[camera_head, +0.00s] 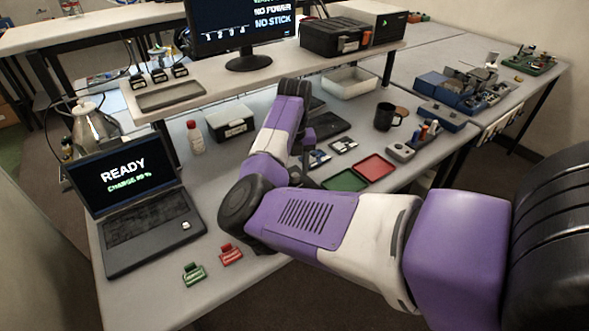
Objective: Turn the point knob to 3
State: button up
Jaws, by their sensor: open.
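I cannot make out the point knob or its setting. A monitor (246,27) on the shelf shows the digits 1 to 4 and the words NO POWER and NO STICK. My purple and white arm reaches in from the right, bends over the bench's front, and runs back toward the shelf. A dark part at its far end, seemingly my gripper (307,150), points down over the bench near small dark modules (343,145). It is small and partly hidden by my arm, and I see nothing held in it.
A laptop (136,202) reading READY stands at the left, with green (194,274) and red (230,254) connectors nearby. Green (345,181) and red (376,167) trays, a black mug (385,117) and a grey block (401,151) lie right of my arm. The shelf (215,85) overhangs the bench.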

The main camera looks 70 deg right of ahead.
jog(key=shift+f, duration=0.65)
grip_shut()
